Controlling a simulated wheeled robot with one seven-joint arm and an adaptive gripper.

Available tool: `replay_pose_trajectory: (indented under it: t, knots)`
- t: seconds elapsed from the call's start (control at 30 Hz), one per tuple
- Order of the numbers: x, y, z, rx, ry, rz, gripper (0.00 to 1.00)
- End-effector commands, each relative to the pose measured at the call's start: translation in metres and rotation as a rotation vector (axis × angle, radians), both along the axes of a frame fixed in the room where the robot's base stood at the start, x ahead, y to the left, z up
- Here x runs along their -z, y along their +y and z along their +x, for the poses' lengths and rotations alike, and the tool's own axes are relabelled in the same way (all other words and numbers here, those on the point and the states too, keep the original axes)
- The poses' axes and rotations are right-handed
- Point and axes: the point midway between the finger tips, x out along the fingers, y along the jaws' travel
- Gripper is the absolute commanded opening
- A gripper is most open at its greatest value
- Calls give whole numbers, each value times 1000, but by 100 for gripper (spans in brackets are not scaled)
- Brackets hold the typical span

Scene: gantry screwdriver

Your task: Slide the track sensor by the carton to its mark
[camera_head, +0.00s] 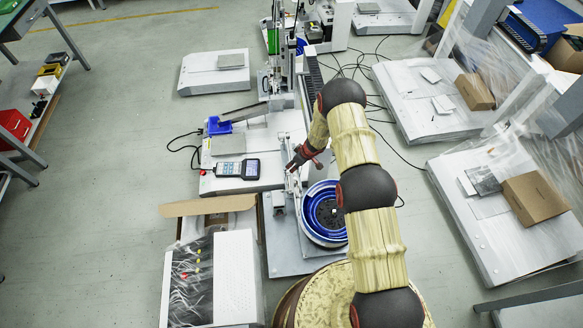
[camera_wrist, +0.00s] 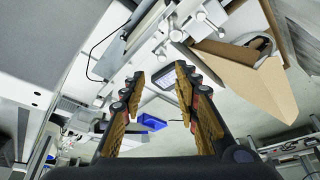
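My gripper (camera_head: 303,158) is above the slim metal track (camera_head: 292,183) in the head view. In the wrist view my gripper (camera_wrist: 160,82) is open, with nothing between its fingers. The track (camera_wrist: 150,45) runs diagonally past the fingertips there. A small pale block with a knob, which looks like the track sensor (camera_wrist: 203,24), sits at the track's end towards the carton (camera_wrist: 258,82). My gripper is apart from it. In the head view the open carton (camera_head: 238,276) stands at the lower left of the track. I cannot make out the mark.
A blue reel (camera_head: 323,213) lies right of the track, close to my arm. A handheld meter (camera_head: 238,168) and a blue holder (camera_head: 219,126) are on the white base to the left. The gantry column (camera_head: 284,60) stands behind. Open floor (camera_head: 100,180) lies left.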

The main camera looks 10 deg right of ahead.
Motion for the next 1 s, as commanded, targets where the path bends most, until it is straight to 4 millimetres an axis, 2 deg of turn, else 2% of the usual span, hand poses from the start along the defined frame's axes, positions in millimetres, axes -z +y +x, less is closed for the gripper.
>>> replay_pose_trajectory:
  t: [0.1, 0.3, 1.0]
  knots:
    - [-17, -4, -5, 0, -1, 0, 31]
    - [-32, -8, -10, -1, 0, 0, 31]
    - [-34, -9, -11, -16, -4, -5, 31]
